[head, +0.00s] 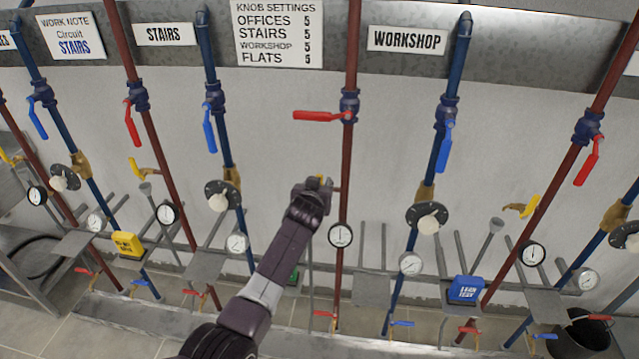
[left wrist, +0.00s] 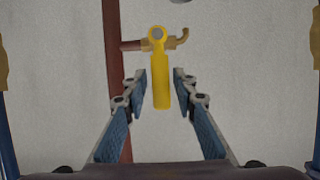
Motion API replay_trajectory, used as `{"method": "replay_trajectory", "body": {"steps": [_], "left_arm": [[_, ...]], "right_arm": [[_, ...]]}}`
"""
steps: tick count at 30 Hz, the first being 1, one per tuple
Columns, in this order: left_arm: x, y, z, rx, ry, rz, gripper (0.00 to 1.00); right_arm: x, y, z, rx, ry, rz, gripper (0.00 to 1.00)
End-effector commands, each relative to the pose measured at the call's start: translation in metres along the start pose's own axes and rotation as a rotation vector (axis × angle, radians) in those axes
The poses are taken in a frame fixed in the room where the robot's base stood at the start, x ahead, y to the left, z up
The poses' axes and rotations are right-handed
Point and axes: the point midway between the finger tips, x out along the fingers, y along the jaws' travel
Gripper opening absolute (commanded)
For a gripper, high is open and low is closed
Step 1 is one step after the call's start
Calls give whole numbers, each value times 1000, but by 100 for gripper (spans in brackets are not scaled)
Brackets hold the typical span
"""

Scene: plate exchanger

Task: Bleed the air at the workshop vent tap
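The workshop vent tap is a small brass tap (left wrist: 178,41) on the red pipe (head: 347,160). Its yellow lever (left wrist: 160,85) hangs straight down in the left wrist view, and its hooked spout points right. My left gripper (left wrist: 159,88) is open, with one finger on each side of the lever and a visible gap on both sides. In the head view my left gripper (head: 322,188) covers most of the tap; only a bit of yellow shows. The red valve handle (head: 322,115) above lies across the pipe. My right gripper is in neither view.
The WORKSHOP sign (head: 406,40) and knob settings sign (head: 277,33) are above. A pressure gauge (head: 340,235) sits below the tap. A blue box (head: 466,289), a yellow box (head: 127,244) and a black bucket (head: 585,337) stand lower down. Neighbouring pipes flank my arm.

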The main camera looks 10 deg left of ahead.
Motion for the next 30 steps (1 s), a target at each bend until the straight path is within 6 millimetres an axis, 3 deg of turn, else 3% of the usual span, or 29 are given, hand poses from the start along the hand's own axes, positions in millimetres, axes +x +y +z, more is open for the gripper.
{"method": "replay_trajectory", "body": {"steps": [14, 30], "left_arm": [[-5, 0, 0, -4, 1, 0, 33], [-68, 0, 1, -2, 1, 1, 33]], "right_arm": [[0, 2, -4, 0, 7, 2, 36], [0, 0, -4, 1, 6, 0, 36]]}}
